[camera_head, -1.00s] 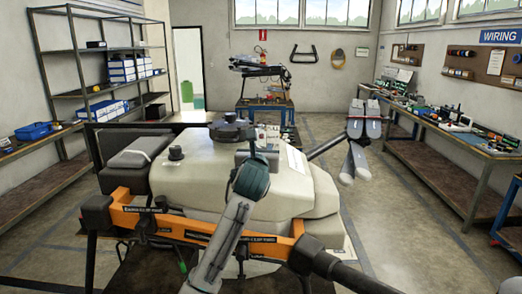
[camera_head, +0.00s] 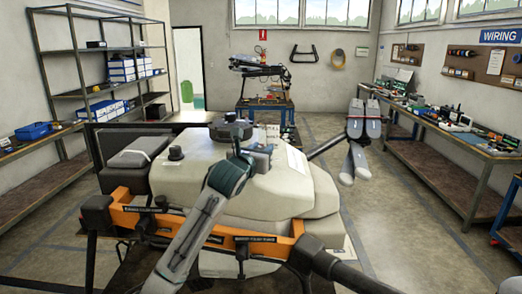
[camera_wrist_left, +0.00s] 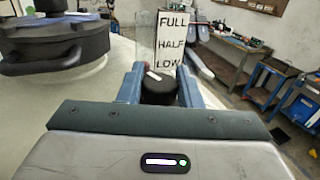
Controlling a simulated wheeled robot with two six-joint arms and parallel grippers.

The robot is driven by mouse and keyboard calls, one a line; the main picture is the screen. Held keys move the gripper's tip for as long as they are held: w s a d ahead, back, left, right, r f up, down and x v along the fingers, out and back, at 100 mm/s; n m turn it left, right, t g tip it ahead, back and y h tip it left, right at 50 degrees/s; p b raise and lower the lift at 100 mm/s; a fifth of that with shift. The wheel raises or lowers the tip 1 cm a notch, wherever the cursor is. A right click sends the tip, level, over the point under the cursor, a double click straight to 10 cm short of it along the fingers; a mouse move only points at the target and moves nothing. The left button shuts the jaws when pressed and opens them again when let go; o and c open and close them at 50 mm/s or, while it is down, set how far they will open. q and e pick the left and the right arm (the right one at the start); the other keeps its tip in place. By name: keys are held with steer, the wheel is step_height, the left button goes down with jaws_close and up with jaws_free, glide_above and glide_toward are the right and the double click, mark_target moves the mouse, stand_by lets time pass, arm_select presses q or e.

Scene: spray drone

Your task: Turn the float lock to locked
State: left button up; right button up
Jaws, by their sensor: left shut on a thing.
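The float lock is a black round knob (camera_wrist_left: 158,88) with a white mark on top, in the left wrist view. It sits between the fingers of my left gripper (camera_wrist_left: 158,85), which is shut on it. The white mark points roughly away from the wrist, slanted a little. Behind the knob stands a white level plate (camera_wrist_left: 173,38) reading FULL, HALF, LOW. In the head view my left gripper (camera_head: 258,155) is at the top of the drone's cream tank (camera_head: 200,185), and it hides the knob. My right gripper is not in view.
A large black tank cap (camera_wrist_left: 55,42) stands left of the gripper and also shows in the head view (camera_head: 230,128). An orange drone frame bar (camera_head: 190,228) crosses in front of the tank. Workbenches line the right wall.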

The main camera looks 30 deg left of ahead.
arm_select(q)
steer(key=o, duration=1)
steer(key=shift+c, duration=0.2)
steer(key=shift+s, duration=0.1)
steer(key=shift+s+f+b, duration=0.1)
steer(key=shift+s+b, duration=0.2)
steer(key=shift+b, duration=0.05)
steer(key=s+d+b, duration=0.2)
steer(key=s+b, duration=0.2)
steer(key=s, duration=0.6)
